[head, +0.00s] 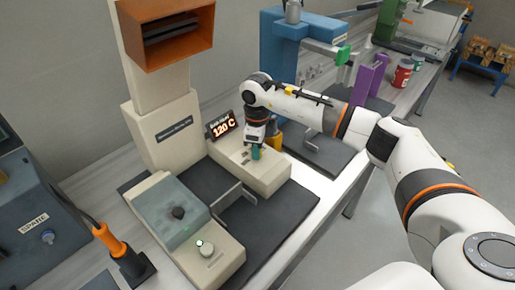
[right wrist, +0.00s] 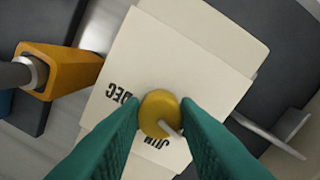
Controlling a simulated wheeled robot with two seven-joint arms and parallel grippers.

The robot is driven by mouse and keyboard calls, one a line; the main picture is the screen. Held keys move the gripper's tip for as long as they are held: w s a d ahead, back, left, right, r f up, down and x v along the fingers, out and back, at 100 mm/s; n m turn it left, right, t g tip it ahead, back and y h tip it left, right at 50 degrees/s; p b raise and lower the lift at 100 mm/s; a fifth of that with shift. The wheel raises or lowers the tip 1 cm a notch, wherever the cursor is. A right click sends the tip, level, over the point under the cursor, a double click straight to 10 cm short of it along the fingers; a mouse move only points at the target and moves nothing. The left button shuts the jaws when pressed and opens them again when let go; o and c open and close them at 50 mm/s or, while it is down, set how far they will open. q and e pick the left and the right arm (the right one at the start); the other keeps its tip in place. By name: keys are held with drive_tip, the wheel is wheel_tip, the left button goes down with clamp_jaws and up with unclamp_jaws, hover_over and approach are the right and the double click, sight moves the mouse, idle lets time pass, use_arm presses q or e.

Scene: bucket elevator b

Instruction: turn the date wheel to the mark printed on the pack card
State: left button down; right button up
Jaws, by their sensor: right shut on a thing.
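The date wheel (right wrist: 158,108) is a yellow round knob with a pale pointer, on a cream block (right wrist: 200,65). In the right wrist view the pointer slants to the lower right, close to the printed word JUN; DEC is printed to the left. My right gripper (head: 255,153) has its green fingers on both sides of the wheel and is shut on it. In the head view the gripper hides the wheel on its block (head: 273,180). I cannot make out a pack card. My left gripper is out of view.
A sign reading 120 C (head: 223,126) stands behind the block. A machine with an orange hood (head: 165,53) rises at the left. In front is a unit with a knob (head: 207,249) and green light. An orange-handled tool (head: 110,240) stands at left, purple blocks (head: 370,80) at right.

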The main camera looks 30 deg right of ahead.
drive_tip(key=o, duration=1)
drive_tip(key=shift+c, duration=0.2)
drive_tip(key=shift+r, duration=0.6)
wheel_tip(320, 180, up, 11)
drive_tip(key=b, duration=0.2)
drive_tip(key=shift+s+a+f, duration=0.1)
drive_tip(key=shift+s+f, duration=0.05)
